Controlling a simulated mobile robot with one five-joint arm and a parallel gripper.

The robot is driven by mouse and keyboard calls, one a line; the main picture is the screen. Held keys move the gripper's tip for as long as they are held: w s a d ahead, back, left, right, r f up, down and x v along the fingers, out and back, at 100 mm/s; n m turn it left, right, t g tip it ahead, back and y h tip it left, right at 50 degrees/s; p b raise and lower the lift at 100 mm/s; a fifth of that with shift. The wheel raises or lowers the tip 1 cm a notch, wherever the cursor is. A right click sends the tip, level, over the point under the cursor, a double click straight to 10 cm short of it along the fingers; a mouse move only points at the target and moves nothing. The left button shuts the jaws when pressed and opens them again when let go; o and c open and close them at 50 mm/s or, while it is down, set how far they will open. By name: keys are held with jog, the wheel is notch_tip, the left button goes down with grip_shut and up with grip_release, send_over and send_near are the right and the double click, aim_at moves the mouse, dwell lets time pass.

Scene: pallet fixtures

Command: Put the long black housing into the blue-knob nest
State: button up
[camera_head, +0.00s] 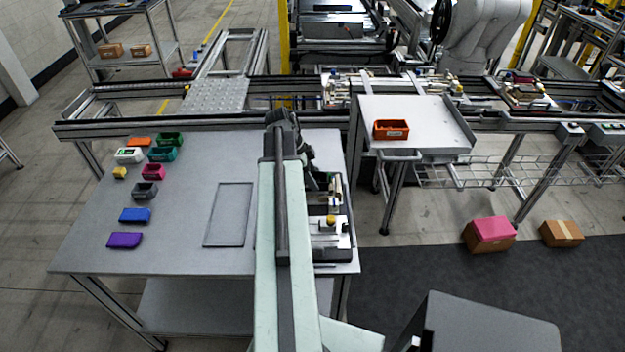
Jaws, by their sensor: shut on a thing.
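My gripper (308,160) is at the end of my arm, over the right part of the grey table, beside the fixtures. It is shut on a dark thing, taken to be the long black housing; my arm and the dark jaws hide most of it, and no other long black housing shows on the table. Two pallet fixtures stand at the table's right edge: a rear one (335,184) close to my gripper and a front one (330,240) with a light metal top. No blue knob can be made out, and my arm covers their left sides.
Small coloured boxes, including a blue one (135,215) and a purple one (124,240), lie on the table's left side. A flat grey rectangular tray (228,214) lies mid-table. A side table (425,120) with an orange bin (391,130) stands behind right.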

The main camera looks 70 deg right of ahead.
jog(key=shift+f+b, duration=0.8)
jog(key=shift+f, duration=0.05)
jog(key=o, duration=1.6)
jog(key=shift+c, duration=0.2)
jog(key=shift+r, duration=0.1)
jog(key=p+v, duration=0.7)
jog(key=v, duration=0.1)
jog(key=shift+s+p, duration=0.1)
jog(key=shift+p, duration=0.2)
